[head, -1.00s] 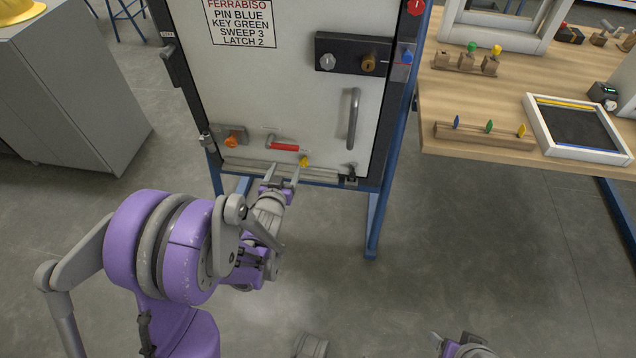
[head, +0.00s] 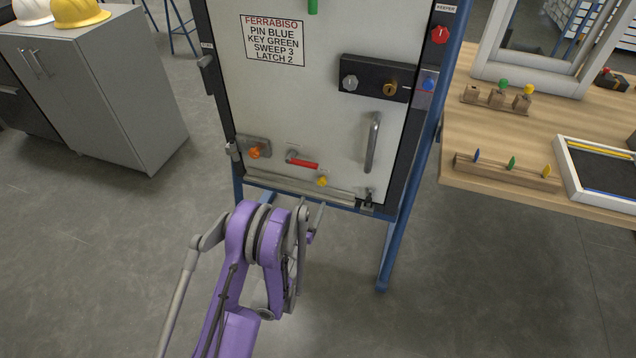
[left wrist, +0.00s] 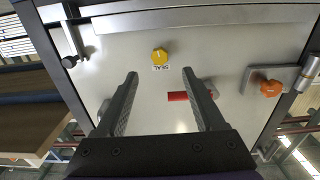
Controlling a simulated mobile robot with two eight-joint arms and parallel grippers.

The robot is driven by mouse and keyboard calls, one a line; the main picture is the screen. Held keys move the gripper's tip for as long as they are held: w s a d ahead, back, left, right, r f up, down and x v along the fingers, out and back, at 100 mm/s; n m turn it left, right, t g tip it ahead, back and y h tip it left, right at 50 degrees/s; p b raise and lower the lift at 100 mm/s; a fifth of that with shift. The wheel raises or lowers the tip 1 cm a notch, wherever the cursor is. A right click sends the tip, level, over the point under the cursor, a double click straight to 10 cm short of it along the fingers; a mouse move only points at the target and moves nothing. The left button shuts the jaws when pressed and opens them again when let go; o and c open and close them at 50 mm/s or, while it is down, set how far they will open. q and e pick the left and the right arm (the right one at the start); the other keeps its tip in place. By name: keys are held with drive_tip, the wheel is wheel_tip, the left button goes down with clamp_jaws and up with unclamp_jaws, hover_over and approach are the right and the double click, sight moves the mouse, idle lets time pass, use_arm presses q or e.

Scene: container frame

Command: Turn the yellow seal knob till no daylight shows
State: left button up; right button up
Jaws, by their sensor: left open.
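The yellow seal knob (head: 322,181) sits low on the pale door (head: 300,120), just above the grey sweep strip (head: 290,187) along the door's bottom edge. In the left wrist view the knob (left wrist: 160,54) has a SEAL label and a pale mark on its face. My left gripper (left wrist: 160,72) is open, its fingers spread either side of the knob's line, apart from it, with nothing between them. In the head view my left gripper (head: 315,214) is mostly hidden behind my arm, just below the knob. I cannot tell whether daylight shows under the strip. My right gripper is out of view.
Close to the knob are a red-handled lever (head: 303,164) and an orange knob (head: 254,152). A grey door handle (head: 373,142) and latch (head: 368,199) are to the right. A blue frame (head: 392,240) holds the door. A wooden bench (head: 480,140) stands at right.

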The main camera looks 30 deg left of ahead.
sight(321, 184)
use_arm(q)
drive_tip(key=x, duration=0.7)
drive_tip(key=shift+w, duration=0.1)
drive_tip(key=shift+w+a, duration=0.15)
drive_tip(key=shift+w, duration=0.5)
clamp_jaws()
